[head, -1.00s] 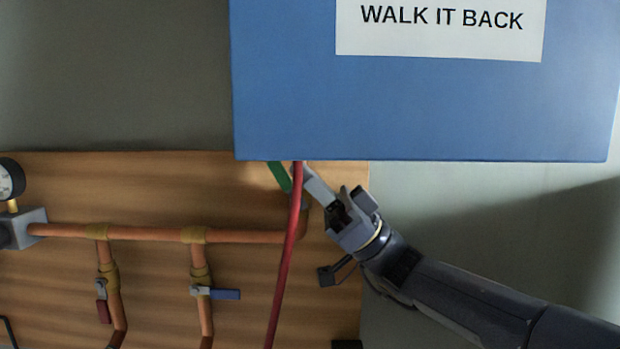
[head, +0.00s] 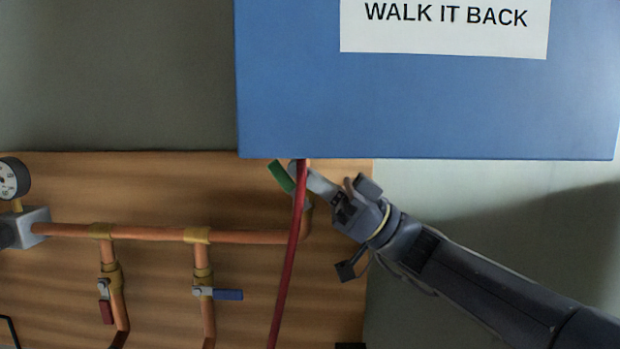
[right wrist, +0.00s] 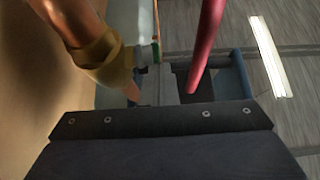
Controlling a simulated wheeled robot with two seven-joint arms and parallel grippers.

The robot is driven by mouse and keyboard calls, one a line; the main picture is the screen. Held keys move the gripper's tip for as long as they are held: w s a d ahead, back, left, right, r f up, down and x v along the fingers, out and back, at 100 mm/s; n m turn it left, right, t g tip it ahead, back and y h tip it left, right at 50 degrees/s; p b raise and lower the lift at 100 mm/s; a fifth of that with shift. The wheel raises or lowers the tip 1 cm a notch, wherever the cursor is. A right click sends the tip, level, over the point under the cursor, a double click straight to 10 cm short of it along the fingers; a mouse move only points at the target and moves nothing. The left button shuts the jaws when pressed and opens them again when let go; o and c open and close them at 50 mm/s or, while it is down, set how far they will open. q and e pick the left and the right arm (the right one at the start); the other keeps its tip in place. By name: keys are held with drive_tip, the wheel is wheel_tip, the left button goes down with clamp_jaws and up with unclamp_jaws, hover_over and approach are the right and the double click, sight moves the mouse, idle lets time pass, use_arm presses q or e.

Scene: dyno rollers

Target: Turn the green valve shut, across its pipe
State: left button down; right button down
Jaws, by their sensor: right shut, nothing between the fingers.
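The green valve handle (head: 281,176) is near the top right of the wooden board, just below the blue box. It slants up and to the left from the upper end of the copper pipe (head: 306,224). The valve body is mostly hidden behind the red hose and my gripper. My right gripper (head: 318,183) is shut and empty, its fingers close to the right side of the handle. I cannot tell whether they touch it. In the right wrist view, a bit of green (right wrist: 150,53) shows beside the brass fitting (right wrist: 100,58). My left gripper is out of view.
A red hose (head: 288,255) hangs in front of the valve and shows close to my gripper in the right wrist view. The blue box (head: 430,110) juts out above. A blue-handled valve (head: 228,295), red-handled valve (head: 106,312) and gauge (head: 12,178) are at left.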

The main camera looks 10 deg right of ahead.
sight(282, 185)
drive_tip(key=h, duration=0.1)
drive_tip(key=a+h, duration=0.1)
drive_tip(key=g+h, duration=0.1)
drive_tip(key=shift+w+a+h, duration=0.2)
drive_tip(key=shift+a+h, duration=0.05)
drive_tip(key=shift+h, duration=0.15)
drive_tip(key=shift+w+a+f+g+h, duration=0.1)
drive_tip(key=shift+a+f+g+h, duration=0.2)
drive_tip(key=shift+h, duration=0.5)
drive_tip(key=a+b, duration=0.1)
drive_tip(key=b, duration=0.1)
drive_tip(key=shift+w+f+b, duration=0.15)
drive_tip(key=shift+f+b, duration=0.15)
drive_tip(key=shift+f, duration=0.1)
drive_tip(key=shift+b, duration=0.45)
drive_tip(key=shift+a, duration=0.15)
